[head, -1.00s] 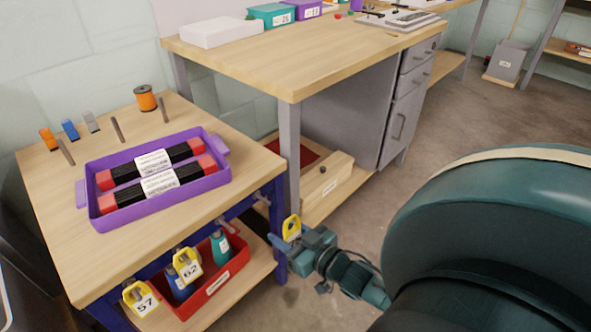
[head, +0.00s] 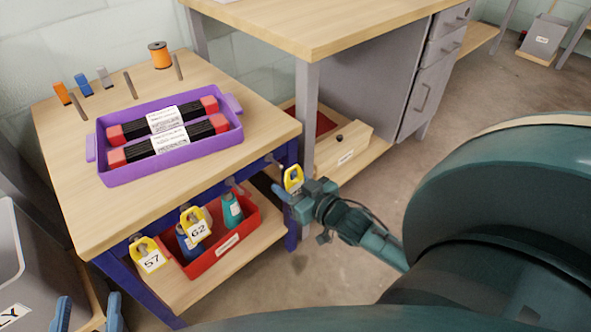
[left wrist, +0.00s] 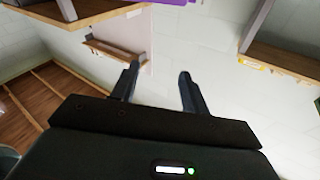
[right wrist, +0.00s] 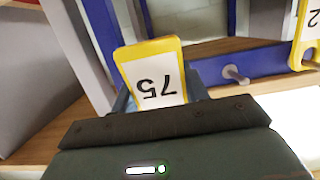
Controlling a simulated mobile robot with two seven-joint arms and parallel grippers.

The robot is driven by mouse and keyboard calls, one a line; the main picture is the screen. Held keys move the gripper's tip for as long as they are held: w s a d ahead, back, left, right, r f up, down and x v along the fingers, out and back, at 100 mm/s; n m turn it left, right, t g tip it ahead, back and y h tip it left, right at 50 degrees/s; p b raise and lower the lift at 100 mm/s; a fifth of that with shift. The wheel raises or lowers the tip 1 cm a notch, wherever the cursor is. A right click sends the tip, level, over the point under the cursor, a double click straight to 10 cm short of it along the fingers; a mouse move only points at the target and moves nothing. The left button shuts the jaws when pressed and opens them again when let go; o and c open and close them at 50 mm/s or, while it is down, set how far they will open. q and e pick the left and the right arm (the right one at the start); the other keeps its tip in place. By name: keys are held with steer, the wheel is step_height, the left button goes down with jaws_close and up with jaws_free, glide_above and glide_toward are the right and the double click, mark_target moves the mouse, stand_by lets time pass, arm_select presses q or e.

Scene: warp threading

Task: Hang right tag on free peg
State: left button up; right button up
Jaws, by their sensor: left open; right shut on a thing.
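My right gripper (head: 287,195) is shut on a yellow tag (head: 293,176), held upright to the right of the small table's peg rail. In the right wrist view the tag (right wrist: 154,75) shows an upside-down number that reads 75. Yellow tags 57 (head: 150,257) and 62 (head: 197,226) hang on the rail further left. My left gripper (head: 88,312) is open and empty at the bottom left; its fingers also show in the left wrist view (left wrist: 158,85).
A red bin (head: 222,262) with bottles stands on the lower shelf behind the hanging tags. A purple tray (head: 120,177) lies on the small table's top. The workbench leg (head: 306,120) stands close behind my right gripper. A grey bin (head: 12,290) is at far left.

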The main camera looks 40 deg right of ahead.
arm_select(q)
steer(key=shift+w+d+r+n+t+h+b, duration=0.15)
steer(key=shift+d+r+n+t+h+b, duration=0.2)
steer(key=shift+b, duration=1.2)
arm_select(e)
steer(key=x, duration=0.6)
steer(key=shift+w, duration=0.25)
arm_select(q)
steer(key=shift+f, duration=0.1)
arm_select(e)
steer(key=shift+f, duration=0.15)
arm_select(q)
steer(key=shift+f, duration=0.45)
arm_select(e)
steer(key=o, duration=1)
arm_select(q)
steer(key=shift+r, duration=0.2)
arm_select(e)
steer(key=shift+o, duration=0.2)
steer(key=shift+s, duration=0.1)
